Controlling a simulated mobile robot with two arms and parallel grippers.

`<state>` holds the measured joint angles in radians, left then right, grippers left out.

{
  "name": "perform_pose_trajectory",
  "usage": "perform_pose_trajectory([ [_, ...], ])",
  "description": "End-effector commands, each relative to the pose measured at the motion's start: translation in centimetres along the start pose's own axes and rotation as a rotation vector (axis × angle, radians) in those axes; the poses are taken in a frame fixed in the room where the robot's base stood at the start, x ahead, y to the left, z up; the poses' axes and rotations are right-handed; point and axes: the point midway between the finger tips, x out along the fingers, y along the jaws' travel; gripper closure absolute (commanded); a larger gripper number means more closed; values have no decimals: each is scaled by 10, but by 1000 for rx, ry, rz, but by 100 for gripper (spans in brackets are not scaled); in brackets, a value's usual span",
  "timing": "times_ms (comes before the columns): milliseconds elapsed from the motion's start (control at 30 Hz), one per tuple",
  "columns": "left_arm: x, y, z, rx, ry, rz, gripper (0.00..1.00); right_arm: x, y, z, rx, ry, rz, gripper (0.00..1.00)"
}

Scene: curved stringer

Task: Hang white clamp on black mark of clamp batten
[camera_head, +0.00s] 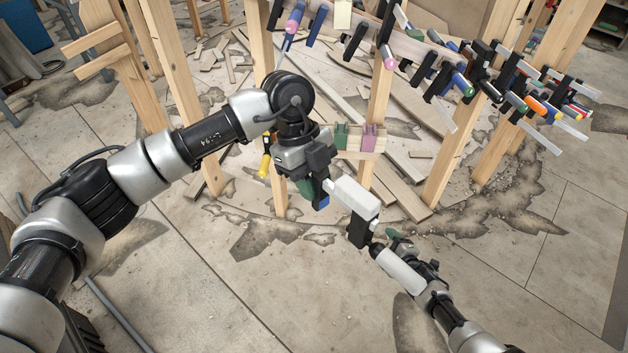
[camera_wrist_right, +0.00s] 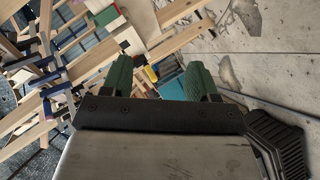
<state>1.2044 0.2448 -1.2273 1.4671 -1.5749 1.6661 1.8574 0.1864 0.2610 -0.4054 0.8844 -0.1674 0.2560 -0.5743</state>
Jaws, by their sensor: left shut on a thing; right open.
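My left gripper (camera_head: 312,188) is shut on the white clamp (camera_head: 354,196) and holds it in the air in front of the wooden frame. The clamp shows a white block with a black jaw end pointing down; the gripped part is partly hidden. My right gripper (camera_head: 385,243) is below and to the right of the clamp, close to its black end. In the right wrist view its green fingers (camera_wrist_right: 159,77) are apart with nothing visibly gripped. The clamp batten (camera_head: 428,46) crosses the upper right with many clamps on it. I cannot make out the black mark.
Upright wooden posts (camera_head: 375,95) stand behind the held clamp. A short board (camera_head: 352,154) carries green and purple pieces just behind my left gripper. A yellow-handled item (camera_head: 264,165) hangs beside it. Loose planks lie on the floor. The front floor is largely clear.

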Motion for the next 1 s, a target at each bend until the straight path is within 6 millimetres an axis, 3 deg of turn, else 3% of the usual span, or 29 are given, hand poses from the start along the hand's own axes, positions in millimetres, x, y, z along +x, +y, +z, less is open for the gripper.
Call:
perform_pose_trajectory([
  [33, -1, 0, -1, 1, 1, -2, 100, -11, -26, 10, 61, -48, -42, 41],
  [300, -1, 0, -1, 1, 1, -2, 100, -76, -142, 54, 367, -303, -220, 41],
  [600, -1, 0, -1, 1, 1, -2, 100, -176, -259, 79, 665, -612, -382, 41],
  [800, -1, 0, -1, 1, 1, -2, 100, -251, -325, 81, 835, -823, -465, 41],
  [1000, -1, 0, -1, 1, 1, -2, 100, -308, -366, 77, 945, -982, -514, 41],
])
